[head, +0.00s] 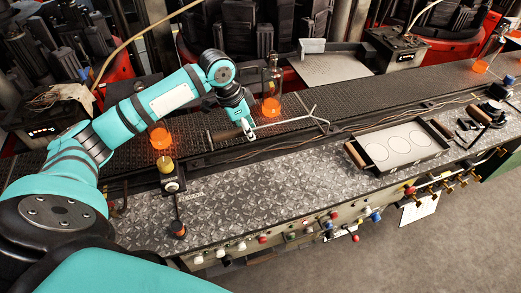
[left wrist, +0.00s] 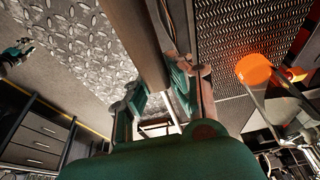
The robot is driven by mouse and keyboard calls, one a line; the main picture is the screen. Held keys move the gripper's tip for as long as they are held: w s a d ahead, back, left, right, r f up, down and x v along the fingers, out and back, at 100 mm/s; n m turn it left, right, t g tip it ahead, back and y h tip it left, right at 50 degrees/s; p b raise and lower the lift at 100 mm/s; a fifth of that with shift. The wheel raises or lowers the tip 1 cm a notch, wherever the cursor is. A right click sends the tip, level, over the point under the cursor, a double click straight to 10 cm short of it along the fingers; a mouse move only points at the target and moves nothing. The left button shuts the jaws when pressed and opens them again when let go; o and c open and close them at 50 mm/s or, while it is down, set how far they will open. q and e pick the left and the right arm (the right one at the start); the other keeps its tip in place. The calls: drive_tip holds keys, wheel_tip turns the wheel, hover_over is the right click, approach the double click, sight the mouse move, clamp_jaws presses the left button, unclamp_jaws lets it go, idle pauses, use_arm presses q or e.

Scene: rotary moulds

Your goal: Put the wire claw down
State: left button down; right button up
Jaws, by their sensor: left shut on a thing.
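The wire claw is a thin pale metal rod (head: 288,121) with a forked end at the right in the head view. My left gripper (head: 249,129) is shut on it and holds it over the front edge of the dark conveyor belt. In the left wrist view a brown handle (left wrist: 148,45) runs between the fingers of my left gripper (left wrist: 158,95). I cannot tell whether the claw touches anything below. A small teal and dark shape at the left edge of the wrist view, apparently my right gripper (left wrist: 15,55), is too small to read.
Glowing orange glass pieces stand on the belt, one (head: 271,107) close behind the claw and one (head: 160,138) at the left. The diamond-plate ledge (head: 270,185) in front is largely bare. A tray with pale discs (head: 436,153) lies to the right.

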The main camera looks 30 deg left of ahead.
sight(238, 132)
use_arm(q)
drive_tip(key=f, duration=0.1)
drive_tip(key=s+f, duration=0.1)
drive_tip(key=f, duration=0.1)
drive_tip(key=d+f+p, duration=0.1)
drive_tip(key=shift+s+f, duration=0.15)
drive_tip(key=f, duration=0.4)
drive_tip(key=shift+a+p, duration=0.2)
drive_tip(key=shift+p, duration=0.15)
drive_tip(key=c, duration=1.4)
unclamp_jaws()
drive_tip(key=shift+o, duration=0.8)
drive_tip(key=shift+r, duration=0.4)
drive_tip(key=b+v, duration=0.2)
drive_tip(key=v, duration=0.8)
drive_tip(key=shift+a+r, duration=0.1)
drive_tip(key=shift+r, duration=0.1)
drive_tip(key=shift+s+r, duration=0.1)
drive_tip(key=shift+r, duration=0.3)
use_arm(e)
drive_tip(key=shift+s+d, duration=0.25)
drive_tip(key=shift+s, duration=0.25)
drive_tip(key=shift+s+d, duration=0.25)
drive_tip(key=shift+s, duration=0.25)
